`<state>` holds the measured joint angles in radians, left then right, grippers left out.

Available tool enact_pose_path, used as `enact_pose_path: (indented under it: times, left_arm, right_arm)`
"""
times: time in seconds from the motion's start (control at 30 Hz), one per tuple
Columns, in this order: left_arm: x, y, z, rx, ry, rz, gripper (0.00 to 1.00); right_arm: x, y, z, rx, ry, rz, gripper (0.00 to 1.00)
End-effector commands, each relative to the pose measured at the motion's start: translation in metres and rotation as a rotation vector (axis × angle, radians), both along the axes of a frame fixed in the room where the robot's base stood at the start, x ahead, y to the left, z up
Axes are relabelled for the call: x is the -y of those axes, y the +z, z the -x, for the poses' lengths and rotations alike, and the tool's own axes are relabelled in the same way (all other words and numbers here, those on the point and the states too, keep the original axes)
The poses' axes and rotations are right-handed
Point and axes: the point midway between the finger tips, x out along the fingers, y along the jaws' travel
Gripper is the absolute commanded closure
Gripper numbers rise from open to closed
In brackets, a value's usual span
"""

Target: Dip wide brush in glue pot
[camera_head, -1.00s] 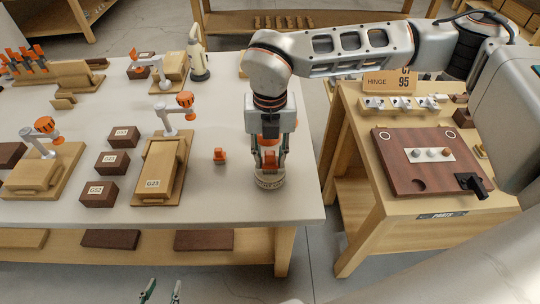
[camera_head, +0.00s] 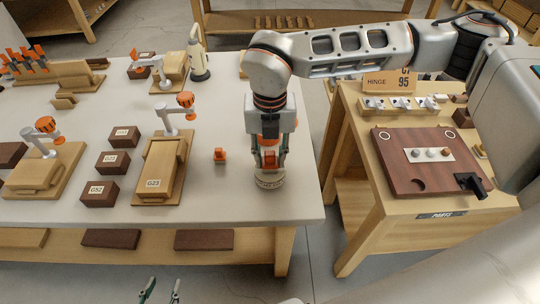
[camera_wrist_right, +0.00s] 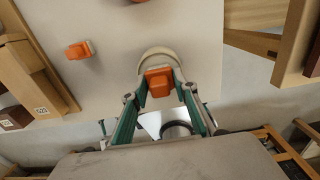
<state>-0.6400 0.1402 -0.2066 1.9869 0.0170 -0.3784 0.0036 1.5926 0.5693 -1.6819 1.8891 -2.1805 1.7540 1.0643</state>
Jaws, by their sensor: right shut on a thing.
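The glue pot (camera_head: 270,182) is a round, pale pot with lettering, near the right end of the white bench. My right gripper (camera_head: 269,152) points down over it, shut on the orange-handled wide brush (camera_head: 269,160). In the right wrist view the brush's orange handle (camera_wrist_right: 159,82) sits between the fingertips, in front of the pot's round rim (camera_wrist_right: 158,54). The bristles are hidden, so I cannot tell how deep the brush is in the pot. My left gripper (camera_head: 161,291) shows only its two fingertips at the bottom edge, apart with nothing between them.
A small orange piece (camera_head: 219,155) stands left of the pot. Further left are a clamped wooden block G23 (camera_head: 160,170) and several dark labelled blocks (camera_head: 99,193). A side table (camera_head: 350,130) with a dark board (camera_head: 420,175) stands right, across a gap.

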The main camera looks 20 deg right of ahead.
Motion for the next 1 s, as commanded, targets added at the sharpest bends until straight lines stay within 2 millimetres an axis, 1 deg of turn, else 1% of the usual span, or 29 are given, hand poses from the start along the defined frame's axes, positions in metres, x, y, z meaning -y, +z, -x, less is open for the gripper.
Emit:
enact_pose_path:
  times: [0.07,0.7,1.0]
  left_arm:
    - [0.0,0.003,-0.001,0.003,0.0,0.0,0.6]
    - [0.0,0.041,-0.012,0.034,0.0,0.001,0.6]
    - [0.0,0.055,-0.015,0.042,0.0,0.0,0.6]
  right_arm:
    - [0.0,0.002,0.001,-0.002,0.001,0.001,0.89]
    - [0.0,0.05,0.0,0.001,0.0,0.0,0.89]
    - [0.0,0.07,0.0,0.002,0.001,0.0,0.89]
